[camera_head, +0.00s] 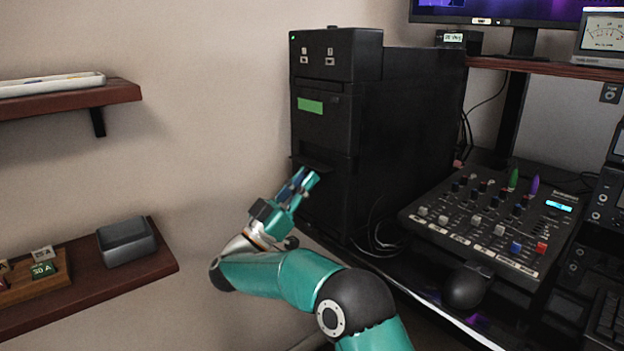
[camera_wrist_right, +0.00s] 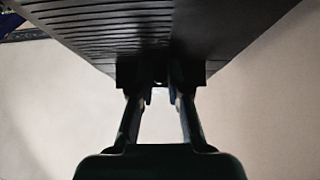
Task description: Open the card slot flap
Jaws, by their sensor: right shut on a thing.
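A tall black tower unit (camera_head: 410,130) stands against the wall in the head view, with a green label (camera_head: 310,105) on its front. Below the label, a dark card slot flap (camera_head: 318,162) juts out a little from the front; how far it is open is hard to tell. My right gripper (camera_head: 306,179) is at this flap, shut on its lower edge as far as I can see. In the right wrist view my right gripper's fingertips (camera_wrist_right: 157,88) are close together under a dark ribbed surface (camera_wrist_right: 110,25). The fingers hide part of the slot. My left gripper is not in view.
A mixer (camera_head: 490,225) with colored knobs and a black mouse (camera_head: 464,287) are on the desk to the right. Two wall shelves (camera_head: 120,92) (camera_head: 165,262) are at the left. Bare wall lies between shelves and tower.

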